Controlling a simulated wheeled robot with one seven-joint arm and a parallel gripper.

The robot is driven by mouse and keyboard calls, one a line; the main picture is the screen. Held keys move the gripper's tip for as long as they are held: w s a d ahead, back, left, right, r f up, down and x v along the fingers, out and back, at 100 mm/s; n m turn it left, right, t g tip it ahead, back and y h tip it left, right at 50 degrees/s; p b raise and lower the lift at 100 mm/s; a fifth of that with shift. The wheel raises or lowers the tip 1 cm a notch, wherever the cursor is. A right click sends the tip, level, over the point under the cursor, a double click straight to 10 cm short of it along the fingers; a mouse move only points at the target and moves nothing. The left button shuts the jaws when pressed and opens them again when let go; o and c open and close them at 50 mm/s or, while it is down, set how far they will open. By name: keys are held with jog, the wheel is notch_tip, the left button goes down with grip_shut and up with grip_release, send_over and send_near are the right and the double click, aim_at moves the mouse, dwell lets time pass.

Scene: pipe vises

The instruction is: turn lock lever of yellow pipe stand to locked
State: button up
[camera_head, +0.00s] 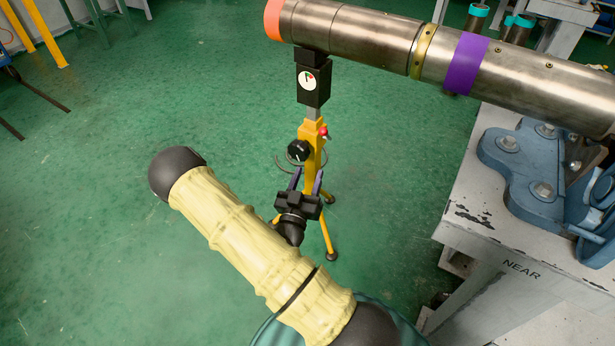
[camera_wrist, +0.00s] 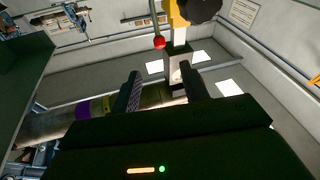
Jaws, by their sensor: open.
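The yellow pipe stand (camera_head: 312,160) stands on the green floor under the left end of a metal pipe. Its lock lever (camera_head: 323,131) is a short rod with a red ball, on the right side of the yellow post; a black knob (camera_head: 298,150) is on the left. In the wrist view the red ball (camera_wrist: 159,43) shows just beyond my fingertips, beside the yellow post (camera_wrist: 178,22). My gripper (camera_head: 307,178) is open and empty, its fingers pointing at the post below the lever in the head view. It appears apart from the lever.
The long metal pipe (camera_head: 355,33), with orange and purple bands, runs above the stand to the right. A grey bench (camera_head: 470,205) marked NEAR bears a blue vise (camera_head: 530,170) at right.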

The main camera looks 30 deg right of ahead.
jog(key=w+a+g+y+p, duration=0.1)
jog(key=a+g+y+p, duration=0.1)
jog(key=a+g+y, duration=0.65)
jog(key=s+a+r+n+g+y+p, duration=0.1)
jog(key=s+a+r+n+y, duration=0.2)
jog(key=s+r, duration=0.2)
jog(key=s+a+r+n+g+y+p, duration=0.1)
jog(key=s+a+r+n+g+y, duration=0.1)
jog(key=s+r, duration=0.4)
jog(key=shift+s+a+r+n+y, duration=0.15)
jog(key=shift+s+a+n+y, duration=0.25)
jog(key=shift+s+n+y, duration=0.55)
jog(key=shift+n, duration=0.25)
